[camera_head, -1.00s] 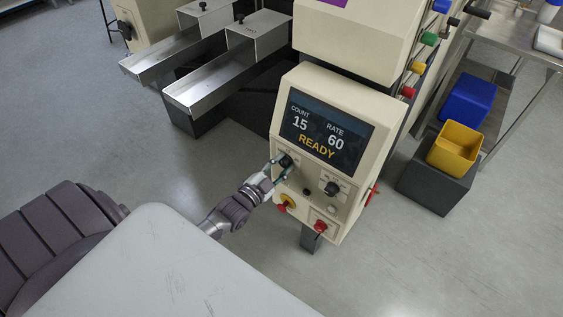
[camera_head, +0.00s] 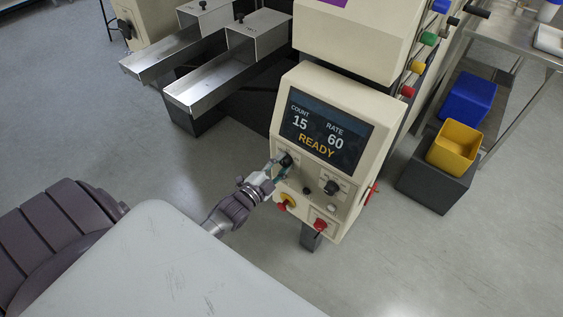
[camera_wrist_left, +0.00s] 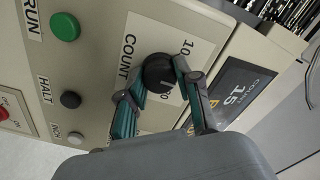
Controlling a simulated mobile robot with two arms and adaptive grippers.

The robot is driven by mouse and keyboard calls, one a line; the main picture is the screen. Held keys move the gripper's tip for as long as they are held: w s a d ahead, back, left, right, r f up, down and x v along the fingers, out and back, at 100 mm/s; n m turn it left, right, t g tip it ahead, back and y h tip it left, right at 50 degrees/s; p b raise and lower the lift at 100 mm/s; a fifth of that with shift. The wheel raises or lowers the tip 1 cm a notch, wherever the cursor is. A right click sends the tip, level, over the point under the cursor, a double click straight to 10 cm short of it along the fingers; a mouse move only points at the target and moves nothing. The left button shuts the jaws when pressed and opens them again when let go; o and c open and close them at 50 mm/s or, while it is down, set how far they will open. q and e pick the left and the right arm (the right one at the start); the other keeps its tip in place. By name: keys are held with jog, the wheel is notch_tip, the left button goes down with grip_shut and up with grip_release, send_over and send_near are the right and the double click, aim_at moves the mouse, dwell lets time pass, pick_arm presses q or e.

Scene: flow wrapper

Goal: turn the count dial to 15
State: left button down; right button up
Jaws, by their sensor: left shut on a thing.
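The count dial (camera_wrist_left: 157,74) is a black knob on a white scale plate marked COUNT in the left wrist view. It shows partly behind my gripper in the head view (camera_head: 287,159). My left gripper (camera_wrist_left: 155,88) has its two teal-padded fingers on either side of the dial, shut on it. In the head view my left gripper (camera_head: 277,167) reaches the upper left of the control panel. The panel's display (camera_head: 320,134) reads COUNT 15, RATE 60 and READY. My right gripper does not show.
The rate dial (camera_head: 331,188) is to the right of the count dial. The wrist view shows a green RUN button (camera_wrist_left: 65,27) and a black HALT button (camera_wrist_left: 70,99).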

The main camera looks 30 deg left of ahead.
pick_arm(q)
jog(key=c, duration=0.8)
grip_release()
jog(key=s, duration=0.8)
jog(key=s+a, duration=0.1)
jog(key=s, duration=0.3)
jog(key=s+d+f+n+g+y, duration=0.1)
jog(key=s+d+f+n+g, duration=0.25)
jog(key=f, duration=0.85)
jog(key=s+f+n+g+y, duration=0.15)
jog(key=s+f+g, duration=0.35)
jog(key=f, duration=0.7)
jog(key=s+d+f+n+g, duration=0.1)
jog(key=s+d+f+g, duration=0.1)
jog(key=s+f, duration=0.3)
jog(key=s+d+f+n+g, duration=0.2)
jog(key=s+f+g, duration=0.1)
jog(key=s, duration=0.8)
jog(key=s+d+f+n+g+h, duration=0.1)
jog(key=s+d+f+g, duration=0.1)
jog(key=s+f, duration=0.4)
jog(key=shift+s+d+f+g, duration=0.1)
jog(key=shift+s+f+g, duration=0.05)
jog(key=shift+s+g, duration=0.3)
jog(key=shift+s+d+f+g, duration=0.15)
jog(key=shift+s+g, duration=0.15)
jog(key=shift+s, duration=0.2)
